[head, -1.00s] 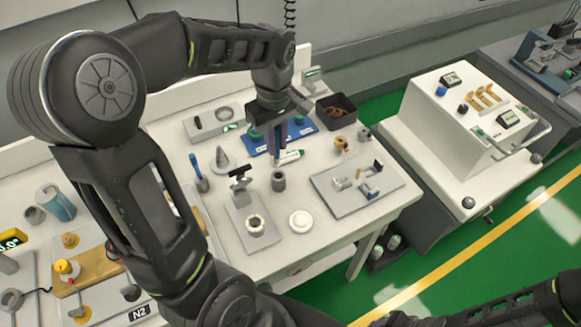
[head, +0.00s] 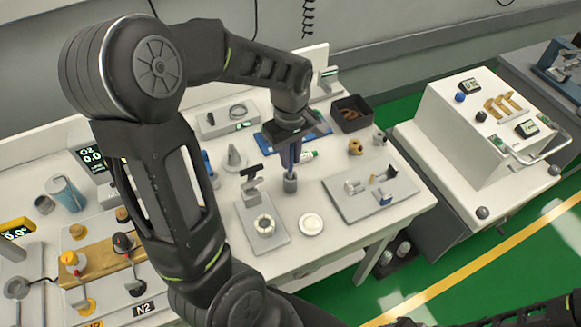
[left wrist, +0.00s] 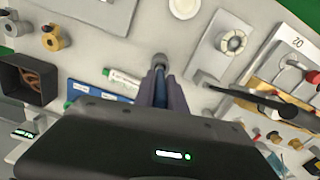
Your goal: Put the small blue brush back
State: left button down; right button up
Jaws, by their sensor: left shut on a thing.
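My left gripper (head: 295,163) is shut on the small blue brush (left wrist: 158,72), only a little of which shows between the fingers. The fingers point down, just above a small grey cup (head: 290,183) on the white bench. In the left wrist view the cup (left wrist: 159,60) is directly at the fingertips (left wrist: 162,76). The brush's lower end is at the cup's mouth; I cannot tell whether it is inside. My right gripper is out of view.
A white tube (head: 308,156) and blue mat (head: 265,141) lie close behind. A second blue-handled item (head: 207,163) stands left. A black bin (head: 352,112) stands behind.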

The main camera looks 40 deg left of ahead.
aim_at(290, 171)
pick_arm(q)
jog(key=shift+r, duration=0.1)
jog(key=shift+f+b, duration=1.4)
jog(key=shift+f, duration=0.5)
jog(key=shift+f, duration=0.2)
jog(key=c, duration=1.4)
grip_release()
jog(key=shift+o, duration=0.2)
jog(key=shift+r, duration=0.2)
notch_tip(290, 171, up, 6)
jog(key=p, duration=0.4)
notch_tip(290, 171, up, 6)
jog(key=shift+r, duration=0.1)
